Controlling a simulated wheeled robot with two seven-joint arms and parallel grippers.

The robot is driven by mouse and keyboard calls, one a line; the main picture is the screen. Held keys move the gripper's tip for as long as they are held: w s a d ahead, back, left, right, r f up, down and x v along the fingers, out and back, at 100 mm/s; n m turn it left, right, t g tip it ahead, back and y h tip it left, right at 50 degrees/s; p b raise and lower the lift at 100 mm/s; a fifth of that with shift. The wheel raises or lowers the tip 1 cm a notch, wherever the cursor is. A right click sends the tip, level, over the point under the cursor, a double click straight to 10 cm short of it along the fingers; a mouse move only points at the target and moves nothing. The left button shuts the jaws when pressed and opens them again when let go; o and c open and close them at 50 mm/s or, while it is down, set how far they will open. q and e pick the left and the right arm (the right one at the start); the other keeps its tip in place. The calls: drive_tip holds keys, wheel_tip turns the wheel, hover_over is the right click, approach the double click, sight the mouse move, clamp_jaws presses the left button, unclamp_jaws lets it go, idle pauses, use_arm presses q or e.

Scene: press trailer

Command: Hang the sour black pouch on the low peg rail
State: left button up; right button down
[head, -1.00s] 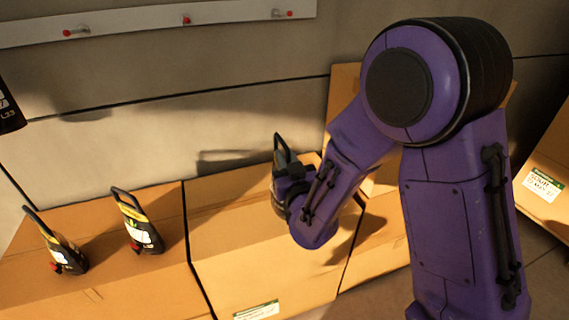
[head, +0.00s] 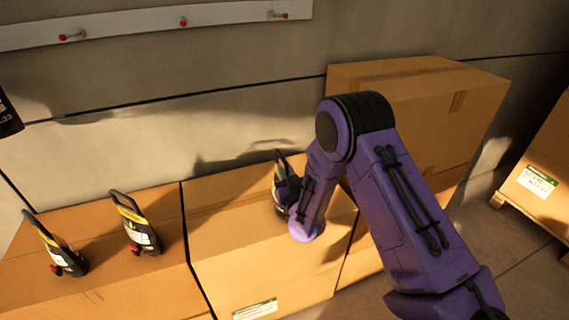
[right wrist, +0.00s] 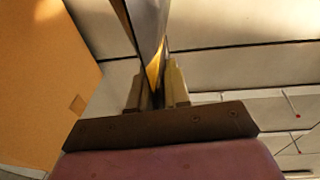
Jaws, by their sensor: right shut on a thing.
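A black pouch (head: 280,167) with a loop handle is at my right gripper (head: 290,196), over the middle cardboard box. The gripper is shut on it; the arm partly hides both. In the right wrist view the pouch (right wrist: 151,25) rises between the fingers (right wrist: 158,90), seen nearly edge-on. Its label cannot be read, so I cannot tell its flavour. A white peg rail (head: 130,22) with red-tipped pegs is on the wall at the top left of the head view.
Two similar pouches stand on the left box, one at far left (head: 62,252) and one nearer (head: 141,232). A dark item (head: 8,118) is cut off at the left edge. A taller box (head: 430,105) stands behind my right arm. Bare wall lies below the rail.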

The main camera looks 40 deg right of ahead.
drive_tip(key=shift+r, duration=0.1)
drive_tip(key=c, duration=1.3)
unclamp_jaws()
drive_tip(key=shift+s+a, duration=0.1)
drive_tip(key=shift+o, duration=1)
drive_tip(key=b+v, duration=0.4)
drive_tip(key=v, duration=0.7)
drive_tip(key=s+a+f+m+g+y, duration=0.1)
drive_tip(key=s+f+g, duration=0.4)
drive_tip(key=f, duration=0.5)
drive_tip(key=s+a+f+g+y, duration=0.1)
drive_tip(key=s+f+g, duration=0.2)
drive_tip(key=s+f, duration=0.55)
drive_tip(key=s+a+f+m+g, duration=0.2)
drive_tip(key=s+f+g, duration=0.4)
drive_tip(key=s+f, duration=0.4)
drive_tip(key=s, duration=0.3)
drive_tip(key=shift+s+f+g, duration=0.15)
drive_tip(key=shift+s+g, duration=0.1)
drive_tip(key=shift+g, duration=0.15)
